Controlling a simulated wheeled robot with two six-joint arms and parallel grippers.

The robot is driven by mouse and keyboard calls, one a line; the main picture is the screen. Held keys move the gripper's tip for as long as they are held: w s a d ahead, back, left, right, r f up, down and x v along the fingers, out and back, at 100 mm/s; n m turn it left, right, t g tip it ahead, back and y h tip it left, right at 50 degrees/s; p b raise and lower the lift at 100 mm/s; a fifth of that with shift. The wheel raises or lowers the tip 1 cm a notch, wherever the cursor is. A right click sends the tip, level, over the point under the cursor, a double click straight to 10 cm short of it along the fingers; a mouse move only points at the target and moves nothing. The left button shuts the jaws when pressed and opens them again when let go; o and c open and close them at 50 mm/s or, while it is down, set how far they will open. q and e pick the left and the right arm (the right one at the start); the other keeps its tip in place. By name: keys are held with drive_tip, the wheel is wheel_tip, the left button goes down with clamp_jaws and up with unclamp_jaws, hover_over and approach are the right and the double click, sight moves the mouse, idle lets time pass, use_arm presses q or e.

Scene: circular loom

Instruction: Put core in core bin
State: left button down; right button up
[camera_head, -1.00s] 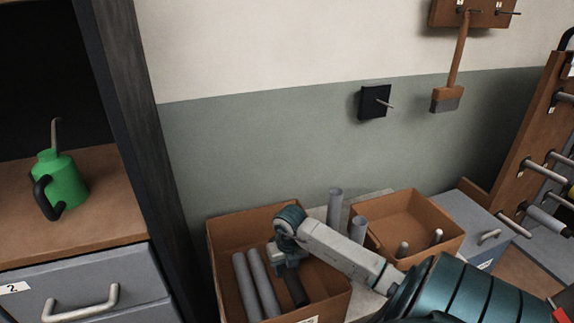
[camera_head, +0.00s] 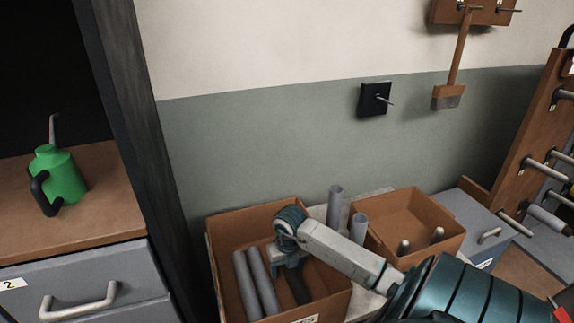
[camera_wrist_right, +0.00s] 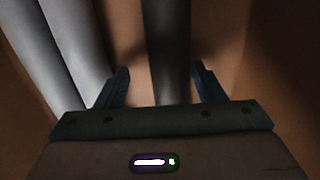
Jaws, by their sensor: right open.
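The core bin (camera_head: 228,222) is an open brown box at the lower middle of the head view, with a partly cut-off label on its front. My right gripper (camera_head: 292,270) reaches down into it and is open. A dark grey core (camera_head: 299,288) is in the bin below the gripper. In the right wrist view this core (camera_wrist_right: 166,45) shows between the two spread fingers of the gripper (camera_wrist_right: 162,78), with gaps on both sides. Two lighter grey cores (camera_head: 255,283) lean side by side in the bin's left part. My left gripper is not in view.
A second brown box (camera_head: 412,203) holding short pegs stands to the right. Two grey tubes (camera_head: 335,205) stand upright between the boxes. A shelf with a green can (camera_head: 60,178) is at the left. A peg rack (camera_head: 530,140) is at the right.

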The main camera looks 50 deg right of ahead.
wheel_tip(320, 180, up, 11)
drive_tip(key=shift+s, duration=0.2)
idle(0.4)
